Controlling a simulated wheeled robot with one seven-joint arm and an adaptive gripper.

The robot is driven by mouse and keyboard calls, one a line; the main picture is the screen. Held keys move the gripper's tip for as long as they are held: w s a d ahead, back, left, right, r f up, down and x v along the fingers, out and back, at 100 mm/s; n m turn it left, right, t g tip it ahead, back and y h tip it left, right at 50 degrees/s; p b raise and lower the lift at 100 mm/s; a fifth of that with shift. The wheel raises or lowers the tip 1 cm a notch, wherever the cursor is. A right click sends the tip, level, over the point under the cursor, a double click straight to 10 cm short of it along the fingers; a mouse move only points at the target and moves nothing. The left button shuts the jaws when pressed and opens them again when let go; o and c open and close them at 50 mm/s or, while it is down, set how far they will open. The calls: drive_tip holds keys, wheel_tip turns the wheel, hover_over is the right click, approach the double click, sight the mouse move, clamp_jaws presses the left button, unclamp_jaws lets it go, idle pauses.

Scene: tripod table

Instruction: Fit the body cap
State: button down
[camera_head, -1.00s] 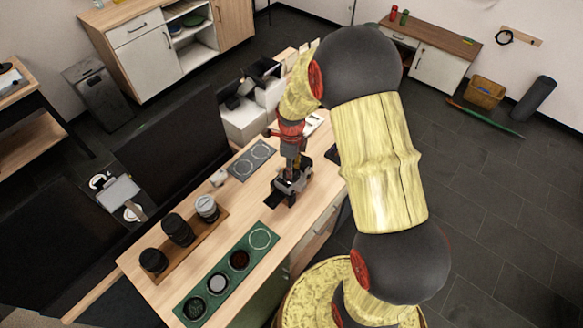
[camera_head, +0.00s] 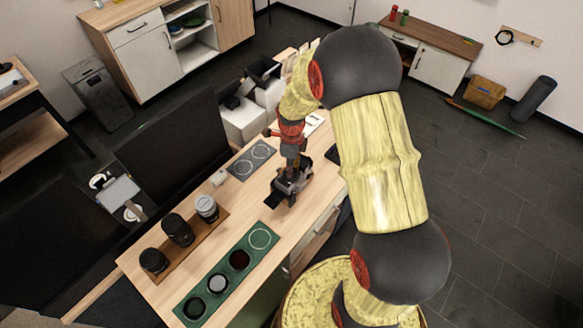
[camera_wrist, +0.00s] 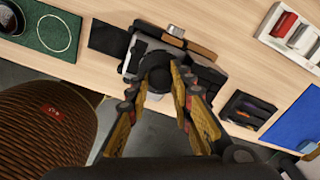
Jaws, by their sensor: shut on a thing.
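A silver and black camera body (camera_wrist: 134,54) stands on the table under my gripper in the wrist view, on or beside a dark flat pad (camera_wrist: 106,37). My gripper (camera_wrist: 164,74) is shut on a dark round piece, seemingly the body cap (camera_wrist: 157,80), at the camera's front. I cannot tell whether the cap is seated on the mount or just in front of it. In the head view my gripper (camera_head: 291,190) hides most of the camera. A green mat (camera_head: 226,282) has one empty ringed spot at its far end and several round pieces on the others.
A wooden tray (camera_head: 184,251) holds several lenses, left of the gripper. A grey mat with two rings (camera_head: 251,160) lies behind. White bins (camera_head: 243,122) stand at the table's far end. Bare wood lies between the tray and the green mat.

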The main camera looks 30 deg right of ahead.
drive_tip(key=shift+m, duration=1)
drive_tip(key=c, duration=1.6)
unclamp_jaws()
drive_tip(key=o, duration=0.3)
drive_tip(key=shift+o, duration=0.2)
drive_tip(key=shift+r+p, duration=2.35)
drive_tip(key=shift+r, duration=1.15)
